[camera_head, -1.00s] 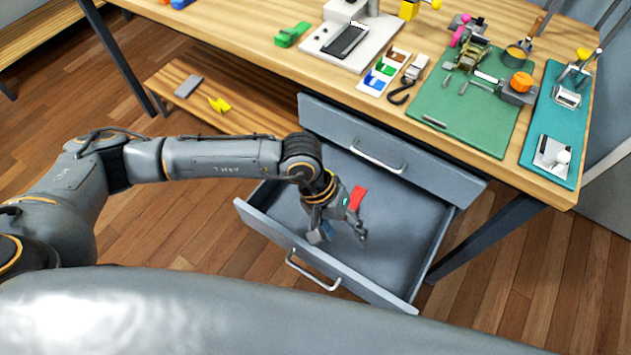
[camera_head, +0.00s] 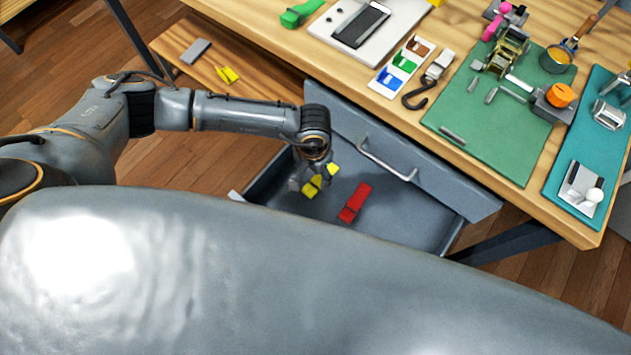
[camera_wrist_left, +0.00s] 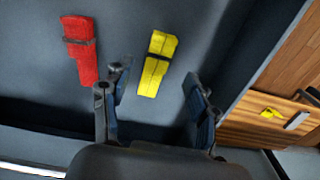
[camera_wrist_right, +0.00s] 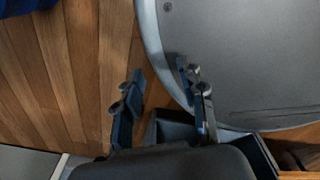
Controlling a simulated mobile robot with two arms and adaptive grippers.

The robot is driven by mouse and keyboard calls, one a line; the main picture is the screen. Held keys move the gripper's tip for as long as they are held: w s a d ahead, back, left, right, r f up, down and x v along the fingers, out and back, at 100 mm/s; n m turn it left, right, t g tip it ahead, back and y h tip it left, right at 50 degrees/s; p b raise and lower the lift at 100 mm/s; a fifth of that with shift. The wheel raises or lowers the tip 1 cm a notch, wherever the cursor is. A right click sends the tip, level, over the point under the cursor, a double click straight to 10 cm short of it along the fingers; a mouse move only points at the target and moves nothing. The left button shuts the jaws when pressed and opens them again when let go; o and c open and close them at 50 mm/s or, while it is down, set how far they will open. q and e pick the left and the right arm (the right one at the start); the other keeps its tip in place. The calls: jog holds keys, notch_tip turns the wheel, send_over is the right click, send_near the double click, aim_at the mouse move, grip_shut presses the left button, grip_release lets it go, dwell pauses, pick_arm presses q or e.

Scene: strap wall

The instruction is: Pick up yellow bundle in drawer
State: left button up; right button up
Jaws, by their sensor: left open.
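The yellow bundle (camera_wrist_left: 157,65) lies flat on the floor of the open drawer (camera_head: 400,217), with a dark band around it. In the head view the yellow bundle (camera_head: 308,190) is partly hidden by my left gripper. My left gripper (camera_head: 315,182) is inside the drawer, over the bundle. In the left wrist view my left gripper (camera_wrist_left: 155,92) is open and empty, and the bundle shows between and beyond its fingers. A red bundle (camera_head: 355,202) lies beside it. My right gripper (camera_wrist_right: 162,88) is open and empty, away from the drawer, above the wooden floor.
A closed drawer (camera_head: 390,145) with a handle sits above the open one, under the tabletop. A low wooden bench (camera_head: 262,86) at the left holds a yellow piece (camera_head: 227,75) and a grey block (camera_head: 195,51). My own grey body hides the drawer's front.

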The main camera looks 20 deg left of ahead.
aim_at(315, 183)
pick_arm(q)
jog(key=shift+f, duration=0.6)
notch_tip(315, 183, down, 4)
jog(key=shift+w+d+r, duration=0.15)
jog(key=shift+f, duration=0.25)
jog(key=shift+c, duration=0.3)
jog(key=c, duration=1.1)
grip_shut()
pick_arm(e)
jog(key=shift+w+a+r, duration=0.15)
jog(key=shift+w+r, duration=0.05)
jog(key=shift+w, duration=0.9)
